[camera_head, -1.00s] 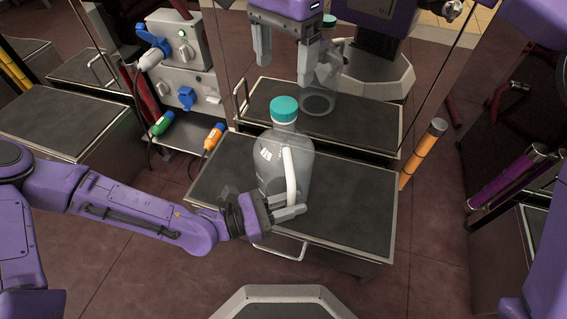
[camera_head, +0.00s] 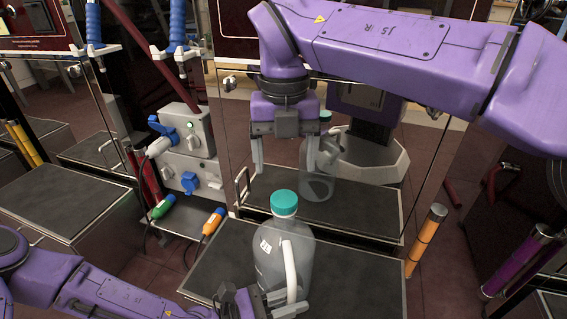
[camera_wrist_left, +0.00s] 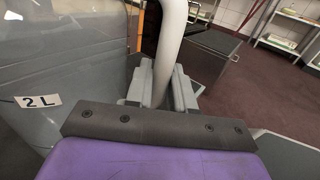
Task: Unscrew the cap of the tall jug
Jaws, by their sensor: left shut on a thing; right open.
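The tall jug (camera_head: 270,262) is clear grey plastic with a teal cap (camera_head: 284,203) on top and a white handle (camera_head: 290,268) on its right side. It stands upright on a dark-topped cabinet. My left gripper (camera_head: 284,308) is shut on the jug's handle, low down. In the left wrist view the white handle (camera_wrist_left: 168,50) runs between the left fingers (camera_wrist_left: 160,92), beside the jug's wall (camera_wrist_left: 65,60) with its "2 L" label. My right gripper (camera_head: 292,160) hangs open and empty, pointing down, above and beyond the cap. The cap sits on the jug's neck.
The cabinet top (camera_head: 350,280) is clear right of the jug. A reflective panel (camera_head: 375,215) behind mirrors the jug and cabinet. An orange post (camera_head: 426,240) stands right.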

